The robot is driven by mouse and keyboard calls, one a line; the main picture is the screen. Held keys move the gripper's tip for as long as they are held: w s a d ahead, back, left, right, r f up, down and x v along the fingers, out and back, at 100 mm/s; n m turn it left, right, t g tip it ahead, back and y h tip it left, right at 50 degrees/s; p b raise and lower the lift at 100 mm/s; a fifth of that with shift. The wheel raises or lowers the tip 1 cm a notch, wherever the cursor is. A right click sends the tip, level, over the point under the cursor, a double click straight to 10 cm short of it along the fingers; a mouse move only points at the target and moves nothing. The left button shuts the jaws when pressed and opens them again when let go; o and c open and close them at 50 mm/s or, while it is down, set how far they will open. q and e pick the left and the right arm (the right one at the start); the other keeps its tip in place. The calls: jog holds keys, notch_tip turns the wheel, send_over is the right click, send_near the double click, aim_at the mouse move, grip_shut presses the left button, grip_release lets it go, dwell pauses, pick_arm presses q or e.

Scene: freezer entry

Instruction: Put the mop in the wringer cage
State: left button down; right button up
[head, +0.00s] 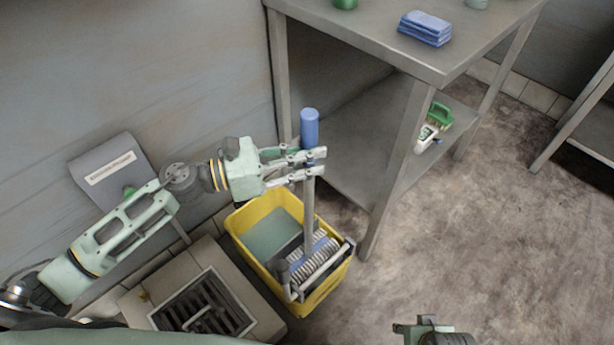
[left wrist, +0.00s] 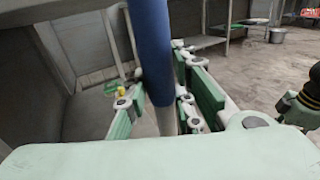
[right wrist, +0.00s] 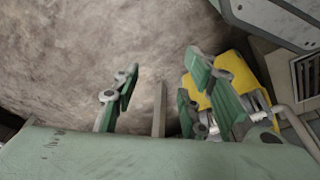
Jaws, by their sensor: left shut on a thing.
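The mop stands nearly upright, with a blue grip (head: 309,128) above a grey pole (head: 308,215). My left gripper (head: 318,162) is shut around the mop near the lower end of the blue grip, which also shows between its fingers in the left wrist view (left wrist: 150,50). The yellow bucket (head: 240,222) stands below, with the wringer cage (head: 318,272) and its ribbed rollers at its front right side. The pole's lower end meets the wringer; I cannot tell how deep the mop head sits. My right gripper (right wrist: 162,78) is open and apart from the mop.
A steel table (head: 370,40) with a lower shelf stands close behind the bucket; its front leg (head: 395,180) is near the bucket's right side. A floor drain (head: 203,305) lies at left. A grey sign (head: 110,170) leans by the wall. The floor (head: 480,230) at right is clear.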

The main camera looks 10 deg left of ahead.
aim_at(307, 167)
pick_arm(q)
notch_tip(307, 167, down, 4)
jog(key=shift+r+b, duration=0.25)
jog(key=shift+b, duration=0.15)
jog(key=shift+f, duration=0.1)
pick_arm(e)
jog(key=v, duration=0.3)
jog(key=shift+w+r, duration=0.3)
jog(key=shift+w, duration=0.1)
jog(key=shift+r, duration=0.1)
pick_arm(q)
jog(key=shift+f, duration=0.15)
jog(key=c, duration=1.5)
grip_release()
pick_arm(e)
jog(key=shift+r, duration=0.3)
jog(key=shift+w+r, duration=0.1)
